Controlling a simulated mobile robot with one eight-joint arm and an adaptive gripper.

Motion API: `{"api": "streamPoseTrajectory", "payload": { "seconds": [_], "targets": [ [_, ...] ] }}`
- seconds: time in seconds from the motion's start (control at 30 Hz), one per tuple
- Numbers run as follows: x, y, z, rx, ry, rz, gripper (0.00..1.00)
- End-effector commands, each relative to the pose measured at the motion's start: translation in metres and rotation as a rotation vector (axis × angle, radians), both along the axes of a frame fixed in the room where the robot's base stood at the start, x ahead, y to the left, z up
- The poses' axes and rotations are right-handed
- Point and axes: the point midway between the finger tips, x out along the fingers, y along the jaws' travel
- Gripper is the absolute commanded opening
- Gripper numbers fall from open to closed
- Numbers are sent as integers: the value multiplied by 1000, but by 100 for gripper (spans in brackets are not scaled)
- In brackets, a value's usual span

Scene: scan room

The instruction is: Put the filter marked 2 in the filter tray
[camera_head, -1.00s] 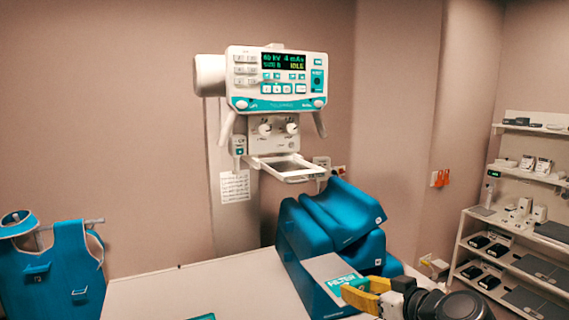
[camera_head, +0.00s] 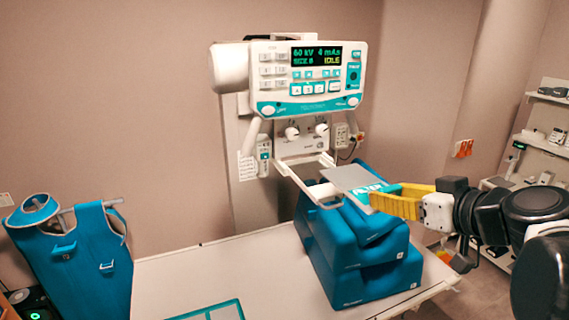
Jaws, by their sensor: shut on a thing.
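My gripper (camera_head: 390,203), with yellow fingers, is shut on a flat filter plate (camera_head: 345,178), grey with a teal labelled end. Its number cannot be read from here. The filter tray (camera_head: 295,176) is a white frame slung under the X-ray tube head (camera_head: 315,85). The plate is held level just right of the tray and overlaps its right side in the picture. I cannot tell whether the two touch or whether any of the plate is inside the frame.
Blue positioning cushions (camera_head: 355,255) are stacked on the white table (camera_head: 195,270) below the tray. A teal-edged panel (camera_head: 215,311) lies at the table's front. A blue apron (camera_head: 80,260) hangs at left. Shelves (camera_head: 545,145) stand at right.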

Motion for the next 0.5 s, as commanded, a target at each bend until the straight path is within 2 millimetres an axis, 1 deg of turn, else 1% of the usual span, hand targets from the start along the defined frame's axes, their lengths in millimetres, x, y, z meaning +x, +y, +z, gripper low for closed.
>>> {"api": "streamPoseTrajectory", "payload": {
  "seconds": [0.03, 0.3, 0.5],
  "targets": [
    [13, 6, 1, 0, -1, 7, 10],
    [90, 31, 2, -1, -1, 6, 10],
    [139, 46, 3, 1, -1, 3, 10]
  ]
}}
